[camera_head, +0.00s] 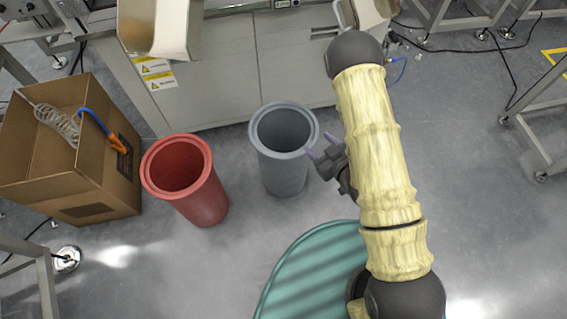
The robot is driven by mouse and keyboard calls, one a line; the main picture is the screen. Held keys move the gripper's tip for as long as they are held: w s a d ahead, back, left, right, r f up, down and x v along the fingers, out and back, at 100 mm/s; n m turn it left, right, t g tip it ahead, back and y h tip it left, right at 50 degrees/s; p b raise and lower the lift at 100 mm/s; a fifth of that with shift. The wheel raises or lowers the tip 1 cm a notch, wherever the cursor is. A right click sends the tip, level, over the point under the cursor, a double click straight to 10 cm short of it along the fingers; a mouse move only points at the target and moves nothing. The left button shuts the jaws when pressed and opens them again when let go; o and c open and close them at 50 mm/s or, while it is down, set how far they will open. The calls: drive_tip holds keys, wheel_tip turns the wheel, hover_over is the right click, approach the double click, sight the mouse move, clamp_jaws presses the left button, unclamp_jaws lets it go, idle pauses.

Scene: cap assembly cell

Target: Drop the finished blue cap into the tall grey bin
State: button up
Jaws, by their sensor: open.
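The tall grey bin (283,172) stands on the floor in the middle of the view, in front of the grey cabinet. Its round mouth is open upward, and its inside is shaded, with no cap that I can make out. My gripper (319,150) is at the right side of the bin's rim in the picture, its fingers pointing toward the bin. It is open, and I see nothing between the fingers. Whether it touches the bin I cannot tell. No blue cap shows anywhere in view.
A tall red bin (203,201) stands left of the grey bin. A cardboard box (105,205) at the far left holds a coiled hose and a blue and orange tool. A grey cabinet (215,78) stands behind. The floor right of my arm is mostly clear.

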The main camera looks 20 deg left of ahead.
idle(0.9)
drive_tip(key=w+d+r+m+g+h, duration=0.1)
drive_tip(key=w+d+r+m+h, duration=0.25)
drive_tip(key=d, duration=0.25)
drive_tip(key=w+d+r+m+h, duration=0.2)
drive_tip(key=d+r+h, duration=0.2)
drive_tip(key=d, duration=0.2)
drive_tip(key=s+d+r+m+g+h, duration=0.2)
drive_tip(key=s+d+r+m+g, duration=0.5)
drive_tip(key=s+r, duration=0.5)
wheel_tip(320, 180, up, 28)
drive_tip(key=d+t+p, duration=0.1)
drive_tip(key=p, duration=2.8)
drive_tip(key=shift+s+r+n, duration=0.25)
drive_tip(key=shift+s+n, duration=0.1)
drive_tip(key=shift+n, duration=0.1)
